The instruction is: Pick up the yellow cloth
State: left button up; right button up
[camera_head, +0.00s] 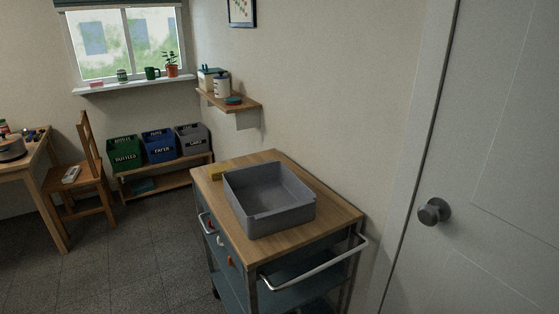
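Neither of my grippers shows in the head view.
The grey bin takes up most of the cart top. The cart has a metal handle (318,265). A door (490,160) is at the right. A wall shelf (231,101), a rack with bins (160,147), a chair (88,180) and a table (35,162) stand behind. The floor at left is clear.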

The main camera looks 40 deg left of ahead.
aim_at(215, 173)
jog(key=i+j+z, duration=0.1)
jog(key=j+z, duration=0.3)
jog(key=j, duration=0.9)
jog(key=k+j+z, duration=0.1)
jog(key=j+z, duration=0.25)
jog(key=j, duration=0.9)
